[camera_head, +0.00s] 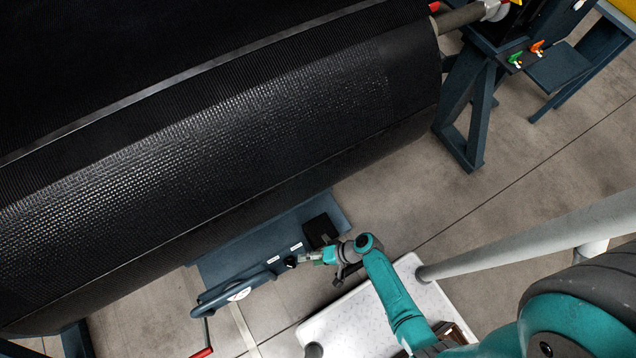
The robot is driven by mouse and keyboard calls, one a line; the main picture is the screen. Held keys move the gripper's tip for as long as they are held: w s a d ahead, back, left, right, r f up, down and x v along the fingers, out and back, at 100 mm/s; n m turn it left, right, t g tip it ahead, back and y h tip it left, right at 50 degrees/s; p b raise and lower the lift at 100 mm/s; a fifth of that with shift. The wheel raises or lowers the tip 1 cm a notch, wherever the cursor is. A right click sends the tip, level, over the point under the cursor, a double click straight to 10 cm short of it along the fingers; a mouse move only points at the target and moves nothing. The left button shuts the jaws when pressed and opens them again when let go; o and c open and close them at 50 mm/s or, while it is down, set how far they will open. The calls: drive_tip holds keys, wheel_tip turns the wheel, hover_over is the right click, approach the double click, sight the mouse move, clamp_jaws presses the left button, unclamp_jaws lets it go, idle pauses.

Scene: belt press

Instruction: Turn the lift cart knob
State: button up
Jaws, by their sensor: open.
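The lift cart (232,266) is a blue-grey platform below the large black roll, with a rounded handle (212,298) at its near left end. Its knob (291,262) is small and black, on the cart's near side by two small white labels. My gripper (304,259) is at the end of the teal arm, just right of the knob, with its fingers pointing left toward it. The gripper is open. It is too small in view to tell whether the fingers touch the knob or stand around it.
The black ribbed belt roll (230,150) fills the upper left, over the cart. A black box (320,230) sits on the cart behind my gripper. A red-tipped lever (202,352) hangs below the handle. A blue stand (468,130) is at upper right; the floor between is clear.

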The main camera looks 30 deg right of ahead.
sight(292, 264)
drive_tip(key=shift+v, duration=1.55)
drive_tip(key=shift+w+a+f+n+g+y, duration=0.25)
drive_tip(key=shift+w+a+f, duration=0.45)
drive_tip(key=shift+a+f, duration=0.7)
drive_tip(key=shift+w+a+f+n+g+y, duration=0.1)
drive_tip(key=shift+w+a+f+g+y, duration=0.45)
drive_tip(key=shift+a+f, duration=0.85)
drive_tip(key=shift+w+a+f+n+g, duration=0.2)
drive_tip(key=shift+w+a+f, duration=0.8)
drive_tip(key=shift+a, duration=0.7)
drive_tip(key=shift+s+f, duration=0.1)
drive_tip(key=shift+s, duration=0.05)
